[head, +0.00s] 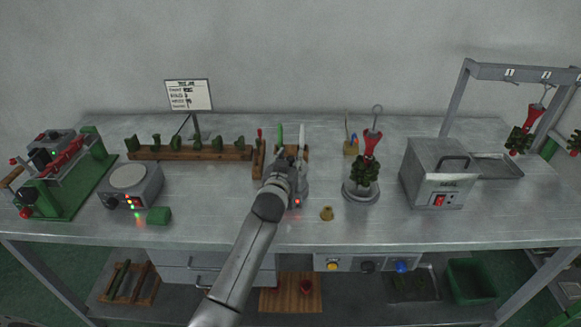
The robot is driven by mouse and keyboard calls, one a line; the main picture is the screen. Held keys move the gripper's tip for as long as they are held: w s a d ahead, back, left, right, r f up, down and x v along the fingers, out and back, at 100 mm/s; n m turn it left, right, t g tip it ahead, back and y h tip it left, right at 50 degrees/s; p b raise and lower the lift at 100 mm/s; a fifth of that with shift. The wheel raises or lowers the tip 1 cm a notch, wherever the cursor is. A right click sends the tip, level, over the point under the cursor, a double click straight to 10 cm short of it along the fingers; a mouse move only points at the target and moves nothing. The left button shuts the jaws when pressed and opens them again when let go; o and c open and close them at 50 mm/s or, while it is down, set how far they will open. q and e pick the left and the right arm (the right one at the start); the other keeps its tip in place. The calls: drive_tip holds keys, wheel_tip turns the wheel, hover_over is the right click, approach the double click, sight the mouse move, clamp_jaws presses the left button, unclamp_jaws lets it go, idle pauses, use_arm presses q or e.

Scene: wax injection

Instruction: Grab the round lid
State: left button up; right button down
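My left gripper (290,158) reaches in from the bottom and is over the middle of the bench, at a small grey device (301,198) with a red light. The gripper and forearm hide most of this device and its top. I cannot make out a separate round lid; one may be hidden behind the gripper. The fingers are small and dark, and I cannot tell whether they are open, shut or touching anything. My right gripper is not in view.
The metal bench (245,222) has free room at its front. A scale with a round plate (128,176) stands left, near a green block (159,215). A small brass piece (327,213), a stand with a red-and-green wax tree (367,172) and a grey box machine (436,180) are right.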

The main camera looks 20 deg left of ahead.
use_arm(q)
clamp_jaws()
